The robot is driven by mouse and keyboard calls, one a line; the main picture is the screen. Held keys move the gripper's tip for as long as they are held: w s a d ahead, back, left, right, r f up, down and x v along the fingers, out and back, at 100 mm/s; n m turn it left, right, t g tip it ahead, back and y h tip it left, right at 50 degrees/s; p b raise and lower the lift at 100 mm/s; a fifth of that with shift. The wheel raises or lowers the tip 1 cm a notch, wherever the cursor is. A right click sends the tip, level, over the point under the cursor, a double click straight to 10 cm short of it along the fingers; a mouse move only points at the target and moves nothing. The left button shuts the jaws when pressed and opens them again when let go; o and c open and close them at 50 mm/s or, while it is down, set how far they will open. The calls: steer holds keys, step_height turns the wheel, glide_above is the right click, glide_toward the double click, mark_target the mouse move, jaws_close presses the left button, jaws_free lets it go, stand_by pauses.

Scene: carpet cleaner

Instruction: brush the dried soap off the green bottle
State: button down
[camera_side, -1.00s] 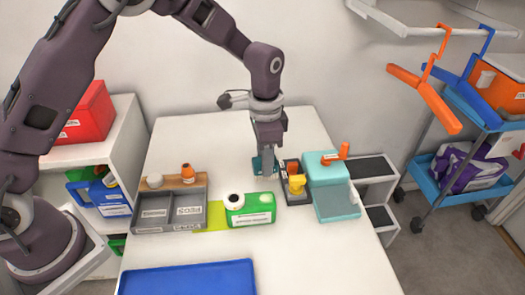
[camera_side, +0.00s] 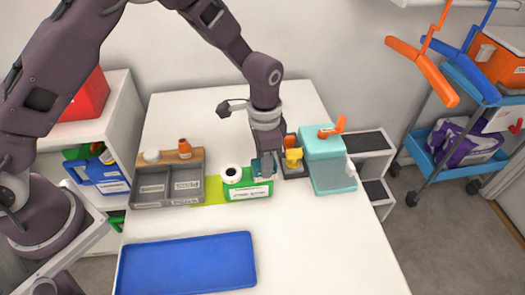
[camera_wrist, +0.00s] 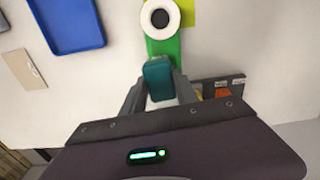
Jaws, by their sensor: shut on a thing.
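The green bottle (camera_side: 244,194) has a white ring-shaped top with a dark centre and a white label. It sits at the right end of a yellow-green mat (camera_side: 213,189); it also shows in the wrist view (camera_wrist: 166,49). My gripper (camera_side: 263,157) is shut on a teal brush (camera_wrist: 158,76), which also shows in the side view (camera_side: 263,166). The brush is over the right rear part of the bottle, beside the white top. I cannot tell whether it touches. The bristles and any dried soap are hidden or too small to see.
Right of the bottle stand a dark caddy (camera_side: 293,171) with orange and yellow items and a teal dispenser (camera_side: 328,165). A grey two-part tray (camera_side: 168,188) is to the left. A blue tray (camera_side: 187,263) lies in front, with bare table between.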

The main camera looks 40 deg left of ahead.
steer(key=shift+s+d, duration=0.6)
steer(key=shift+s, duration=0.05)
steer(key=shift+w+a, duration=2.05)
steer(key=shift+w, duration=0.05)
step_height(320, 180, up, 8)
